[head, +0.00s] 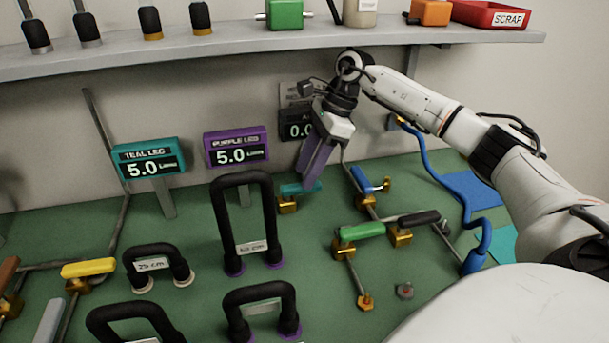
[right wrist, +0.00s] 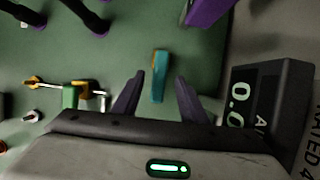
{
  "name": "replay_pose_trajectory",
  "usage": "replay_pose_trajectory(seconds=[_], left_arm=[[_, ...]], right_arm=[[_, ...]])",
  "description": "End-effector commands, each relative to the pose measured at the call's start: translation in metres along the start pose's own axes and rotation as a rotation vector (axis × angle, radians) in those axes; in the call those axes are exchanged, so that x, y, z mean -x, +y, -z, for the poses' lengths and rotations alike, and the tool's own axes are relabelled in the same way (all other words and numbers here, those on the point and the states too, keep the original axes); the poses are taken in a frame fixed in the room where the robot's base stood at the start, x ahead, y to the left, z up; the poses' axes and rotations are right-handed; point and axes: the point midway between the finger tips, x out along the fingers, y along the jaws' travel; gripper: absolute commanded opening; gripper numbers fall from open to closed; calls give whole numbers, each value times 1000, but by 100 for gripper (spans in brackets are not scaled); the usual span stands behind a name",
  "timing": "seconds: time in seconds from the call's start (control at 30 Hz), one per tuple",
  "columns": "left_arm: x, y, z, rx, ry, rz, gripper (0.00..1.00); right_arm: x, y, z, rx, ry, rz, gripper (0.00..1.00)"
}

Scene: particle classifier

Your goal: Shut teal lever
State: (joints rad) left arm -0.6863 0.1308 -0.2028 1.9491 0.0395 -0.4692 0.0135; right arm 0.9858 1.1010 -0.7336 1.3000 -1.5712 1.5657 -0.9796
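The teal lever (head: 301,188) sits on a brass valve on the green board in the head view, just below my right gripper (head: 309,178). In the right wrist view the teal lever (right wrist: 160,72) points lengthwise between the two purple fingers of the right gripper (right wrist: 159,80), with a gap on each side. The right gripper is open and holds nothing. I cannot tell how far its tips are above the lever. My left gripper is not in view.
A blue lever (head: 364,180), a green lever (head: 362,231) and a black lever (head: 418,218) stand nearby on pipes. A dark display (head: 298,124) is behind the gripper. A tall black hose loop (head: 241,180) stands to the left. A shelf (head: 250,45) runs above.

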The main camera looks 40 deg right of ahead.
Motion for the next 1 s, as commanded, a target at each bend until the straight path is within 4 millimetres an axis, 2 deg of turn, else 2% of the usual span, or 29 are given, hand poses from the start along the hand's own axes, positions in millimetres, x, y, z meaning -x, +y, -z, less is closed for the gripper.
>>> replay_pose_trajectory(seconds=[0.03, 0.2, 0.53, 0.77, 1.0], left_arm=[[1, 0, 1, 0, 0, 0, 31], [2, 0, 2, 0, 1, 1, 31], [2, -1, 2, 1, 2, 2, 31], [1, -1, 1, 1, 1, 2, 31], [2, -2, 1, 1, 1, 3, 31]], right_arm=[[-9, 1, 3, -3, 5, -5, 39], [-25, 1, 3, -3, 3, -4, 39], [-29, 0, 4, -3, 2, -2, 39], [-28, 0, 4, -3, 2, -2, 2], [-28, 0, 3, -3, 2, -2, 0]])
